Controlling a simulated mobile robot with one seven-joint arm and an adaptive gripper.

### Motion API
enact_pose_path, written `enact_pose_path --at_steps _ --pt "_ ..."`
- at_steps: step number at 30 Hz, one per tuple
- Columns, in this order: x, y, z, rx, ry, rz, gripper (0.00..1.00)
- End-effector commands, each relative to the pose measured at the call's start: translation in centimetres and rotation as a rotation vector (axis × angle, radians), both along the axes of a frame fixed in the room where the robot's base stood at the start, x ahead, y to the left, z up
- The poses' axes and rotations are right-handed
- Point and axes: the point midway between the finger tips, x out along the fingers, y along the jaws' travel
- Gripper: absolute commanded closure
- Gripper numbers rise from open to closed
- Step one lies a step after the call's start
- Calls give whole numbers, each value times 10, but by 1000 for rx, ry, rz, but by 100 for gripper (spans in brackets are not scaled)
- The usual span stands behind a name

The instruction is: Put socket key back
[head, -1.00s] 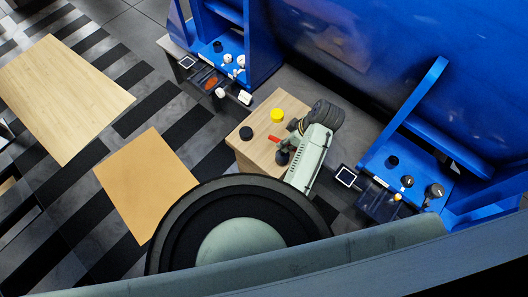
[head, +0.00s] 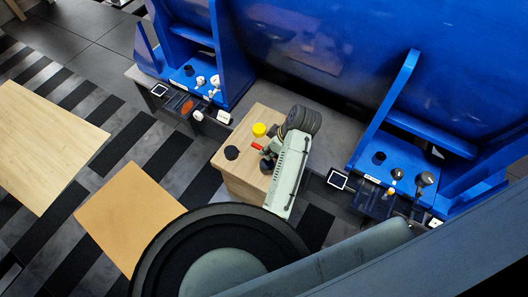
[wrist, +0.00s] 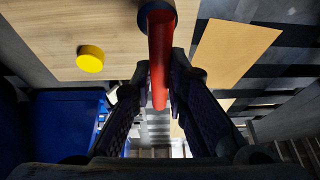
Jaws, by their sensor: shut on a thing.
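The socket key, seen as a red bar (wrist: 161,45), stands between the two fingers of my gripper (wrist: 160,82) in the wrist view. The fingers are shut on it. A dark round piece shows at its top end; I cannot tell whether it is part of the key. In the head view the red key (head: 256,146) shows as a small piece beside my gripper (head: 265,158), over the wooden cabinet top (head: 238,166). The fingertips are partly hidden by my wrist there. A yellow disc (head: 259,129) and a black disc (head: 231,152) are on the cabinet top.
Blue fixtures with small parts stand left (head: 195,75) and right (head: 395,165), with a big blue body behind. A tan panel (head: 125,215) and a light wooden table (head: 45,150) lie to the left over striped floor. The yellow disc (wrist: 90,58) shows in the wrist view.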

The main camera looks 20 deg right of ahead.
Motion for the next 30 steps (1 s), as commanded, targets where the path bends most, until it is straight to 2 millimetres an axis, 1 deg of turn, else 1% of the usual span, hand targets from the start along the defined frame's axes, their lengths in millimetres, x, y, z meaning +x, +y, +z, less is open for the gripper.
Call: enact_pose_path --at_steps 1,3,6,8,12,15,27,28,30 --pt "8 4 3 0 -1 4 100" --pt "16 7 1 0 -2 0 100" --pt "21 9 -1 -1 -1 0 100" --pt "21 9 -5 0 1 -2 100" --pt "20 10 -24 1 2 -1 100" --pt "21 9 -33 0 0 -1 100" --pt "21 9 -40 -1 -1 0 100" --pt "21 9 -40 0 1 -1 84" --pt "20 9 -40 0 1 -1 79"
